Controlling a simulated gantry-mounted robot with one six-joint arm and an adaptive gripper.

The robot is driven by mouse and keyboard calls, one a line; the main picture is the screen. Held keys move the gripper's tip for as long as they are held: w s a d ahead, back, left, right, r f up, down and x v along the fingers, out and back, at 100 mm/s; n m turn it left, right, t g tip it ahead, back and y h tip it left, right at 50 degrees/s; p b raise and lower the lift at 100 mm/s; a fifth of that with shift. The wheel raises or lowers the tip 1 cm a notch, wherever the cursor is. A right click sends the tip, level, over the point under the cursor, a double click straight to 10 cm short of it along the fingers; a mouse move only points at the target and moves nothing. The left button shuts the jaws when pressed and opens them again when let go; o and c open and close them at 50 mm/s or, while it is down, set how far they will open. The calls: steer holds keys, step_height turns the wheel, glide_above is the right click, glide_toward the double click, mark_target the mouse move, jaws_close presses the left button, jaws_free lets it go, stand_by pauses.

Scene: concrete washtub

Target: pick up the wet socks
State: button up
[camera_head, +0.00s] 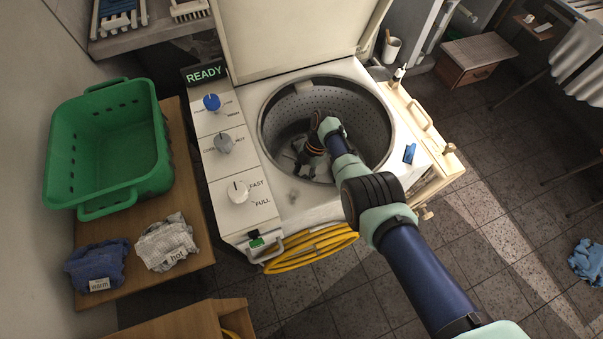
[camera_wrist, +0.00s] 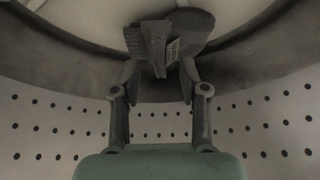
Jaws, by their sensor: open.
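The washing machine's open drum (camera_head: 375,105) has perforated metal walls. My arm reaches down into it, and my gripper (camera_head: 308,160) is inside near the bottom. In the wrist view, my gripper (camera_wrist: 160,78) has its two fingers spread apart. A dark grey bundle with ribbed cloth and a small label (camera_wrist: 172,50) lies just beyond and between the fingertips; it looks like the socks. Whether the fingers touch it I cannot tell. In the head view, greyish shapes show at the drum bottom around my gripper, partly hidden by it.
A green basket (camera_head: 104,190) stands on a wooden bench at left. A blue cloth labelled warm (camera_head: 96,262) and a grey cloth labelled hot (camera_head: 165,240) lie in front of it. The raised lid (camera_head: 290,35) stands behind the drum. A yellow hose (camera_head: 310,247) hangs in front. A blue cloth (camera_head: 586,262) lies on the floor.

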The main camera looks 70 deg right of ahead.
steer(key=b+x, duration=0.1)
steer(key=x, duration=0.2)
steer(key=shift+a+f, duration=0.1)
steer(key=shift+f, duration=0.05)
steer(key=shift+c, duration=0.8)
jaws_close()
step_height(320, 180, up, 20)
steer(key=p, duration=1.4)
